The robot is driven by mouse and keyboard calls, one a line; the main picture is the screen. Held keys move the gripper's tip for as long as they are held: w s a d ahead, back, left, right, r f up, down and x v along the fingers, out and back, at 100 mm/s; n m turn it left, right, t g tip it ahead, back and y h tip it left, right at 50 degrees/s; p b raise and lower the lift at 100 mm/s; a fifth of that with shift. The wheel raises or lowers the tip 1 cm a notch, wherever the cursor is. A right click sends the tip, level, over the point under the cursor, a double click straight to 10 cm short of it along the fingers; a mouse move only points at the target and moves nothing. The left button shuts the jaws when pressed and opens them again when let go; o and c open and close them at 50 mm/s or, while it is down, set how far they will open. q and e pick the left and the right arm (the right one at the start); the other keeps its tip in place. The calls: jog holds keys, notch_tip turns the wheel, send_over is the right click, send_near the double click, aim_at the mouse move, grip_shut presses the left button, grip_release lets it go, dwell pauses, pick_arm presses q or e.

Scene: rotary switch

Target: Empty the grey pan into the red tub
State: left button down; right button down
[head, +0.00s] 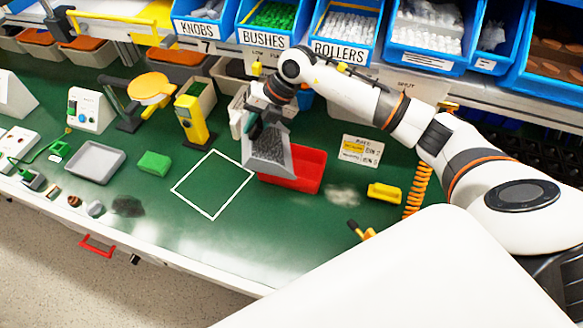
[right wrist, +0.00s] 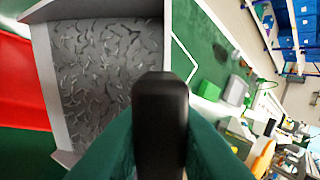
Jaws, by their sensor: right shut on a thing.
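The grey pan (head: 268,148) is held by my right gripper (head: 254,122), raised and tilted above the left part of the red tub (head: 308,170). Small dark grey pieces lie in the pan; they show clearly in the right wrist view (right wrist: 108,75). The pan hides part of the tub, and the visible part of the tub's inside looks empty. In the right wrist view the tub (right wrist: 25,85) shows at the left edge, beside the pan. My right gripper is shut on the pan. My left gripper is not in view.
A white-outlined square (head: 213,185) on the green bench is empty, left of the tub. A yellow block (head: 384,192) lies to the right. A green block (head: 154,163) and a grey tray (head: 96,161) lie to the left. Blue bins (head: 345,32) line the back.

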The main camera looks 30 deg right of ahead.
jog(key=shift+d, duration=0.1)
jog(key=shift+s+d+r+y+b, duration=0.15)
jog(key=shift+d+y+b, duration=0.1)
jog(key=shift+y+b, duration=0.05)
jog(key=shift+s+d+r, duration=0.1)
jog(key=shift+d+r, duration=0.1)
jog(key=shift+r, duration=0.05)
jog(key=shift+y, duration=0.3)
jog(key=shift+s+d+r+t+y+b, duration=0.1)
jog(key=shift+s+d+t+y+b, duration=0.1)
jog(key=shift+d+t+y+b, duration=0.3)
jog(key=shift+r, duration=0.2)
